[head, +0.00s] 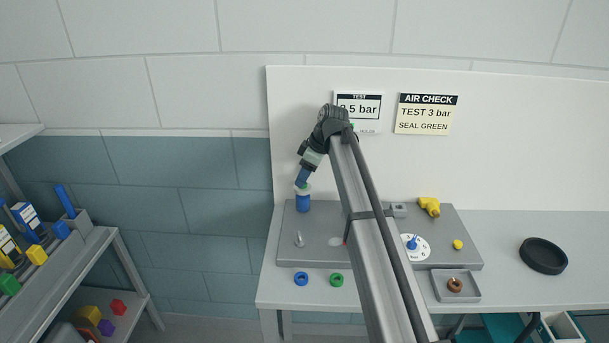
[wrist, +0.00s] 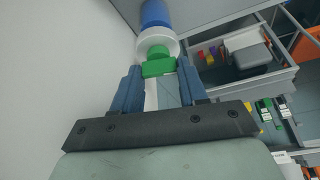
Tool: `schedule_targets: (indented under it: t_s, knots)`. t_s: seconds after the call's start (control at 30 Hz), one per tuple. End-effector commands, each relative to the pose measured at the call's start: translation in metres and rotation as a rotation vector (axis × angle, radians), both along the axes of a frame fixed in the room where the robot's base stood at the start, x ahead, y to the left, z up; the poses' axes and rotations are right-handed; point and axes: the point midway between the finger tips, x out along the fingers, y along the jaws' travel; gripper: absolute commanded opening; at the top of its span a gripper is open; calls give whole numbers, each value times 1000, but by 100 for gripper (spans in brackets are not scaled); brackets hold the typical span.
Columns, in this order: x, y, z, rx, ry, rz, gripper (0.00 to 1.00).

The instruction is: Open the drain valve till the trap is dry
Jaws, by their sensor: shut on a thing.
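A blue cylinder (head: 303,204) stands upright at the back left of the grey panel (head: 380,262). It also shows at the top of the wrist view (wrist: 155,14), with a white collar (wrist: 157,42) on its near end. A small green piece (wrist: 158,66) sits at the collar. My gripper (head: 303,180) points down from above, its blue fingers shut on the green piece. I cannot tell whether this green piece is the drain valve. A small grey lever (head: 299,240) stands on the panel in front of the cylinder. No water shows.
A white dial with a blue pointer (head: 413,244), a yellow fitting (head: 429,206) and a yellow knob (head: 458,244) are right of my arm. A blue ring (head: 301,279) and a green ring (head: 336,280) lie in front. A black dish (head: 543,256) is far right.

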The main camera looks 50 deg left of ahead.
Motion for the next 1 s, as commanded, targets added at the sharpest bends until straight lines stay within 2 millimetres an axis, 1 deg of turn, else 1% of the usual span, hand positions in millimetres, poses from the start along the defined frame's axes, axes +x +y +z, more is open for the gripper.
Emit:
schedule_targets:
  t_s: [0.2,0.63,0.67,0.9,1.0]
  knots:
    - [0,0,0,-1,0,39,12]
    - [0,0,0,-1,-1,44,12]
    - [0,0,0,-1,-1,44,45]
    - [0,0,0,-1,-1,44,68]
    - [0,0,0,-1,-1,44,68]
